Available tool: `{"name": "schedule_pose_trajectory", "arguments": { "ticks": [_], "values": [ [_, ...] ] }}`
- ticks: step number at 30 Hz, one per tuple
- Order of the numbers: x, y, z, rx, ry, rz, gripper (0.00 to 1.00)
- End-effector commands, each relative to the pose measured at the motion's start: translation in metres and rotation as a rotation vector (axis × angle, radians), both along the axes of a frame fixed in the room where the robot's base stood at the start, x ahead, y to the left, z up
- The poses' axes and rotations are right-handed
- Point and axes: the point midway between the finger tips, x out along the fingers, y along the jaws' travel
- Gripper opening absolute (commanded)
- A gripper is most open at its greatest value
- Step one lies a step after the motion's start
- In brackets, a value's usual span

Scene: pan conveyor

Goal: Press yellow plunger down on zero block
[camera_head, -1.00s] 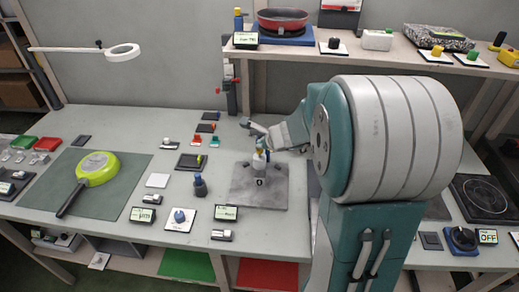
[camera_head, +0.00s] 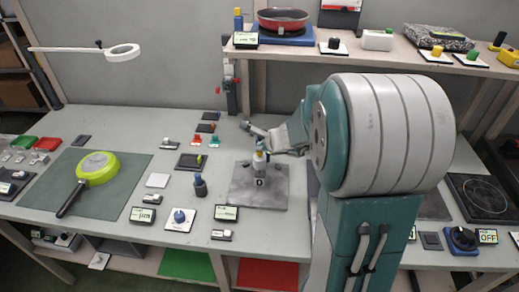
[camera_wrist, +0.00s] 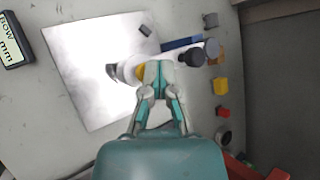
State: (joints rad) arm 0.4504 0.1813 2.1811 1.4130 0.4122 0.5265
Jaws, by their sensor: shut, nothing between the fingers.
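The zero block (camera_head: 260,182) stands on a grey square plate (camera_head: 245,197) in the middle of the bench, with a dark ring mark on its front. The yellow plunger is at the block's upper part in the head view and shows as a yellow patch (camera_wrist: 139,72) beside a white body (camera_wrist: 125,73) in the wrist view. My gripper (camera_wrist: 159,66) is shut and empty, with its fingertips right at the yellow plunger. They cover part of it, and I cannot tell whether they touch it. The plate (camera_wrist: 85,68) also shows in the wrist view.
A dark upright knob (camera_head: 200,187) and small displays (camera_head: 227,213) stand left and front of the plate. A green pan (camera_head: 97,168) lies on a mat at the left. A shelf (camera_head: 350,55) with a red pan crosses the back.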

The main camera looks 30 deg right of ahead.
Motion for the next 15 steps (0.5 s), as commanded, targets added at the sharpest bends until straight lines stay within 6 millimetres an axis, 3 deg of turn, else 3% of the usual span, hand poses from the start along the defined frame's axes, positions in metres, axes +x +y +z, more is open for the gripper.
{"name": "schedule_pose_trajectory", "arguments": {
  "ticks": [15],
  "values": [
    [-0.0004, 0.0000, -0.0062, 0.001, 0.001, -0.001, 0.00]
  ]
}}
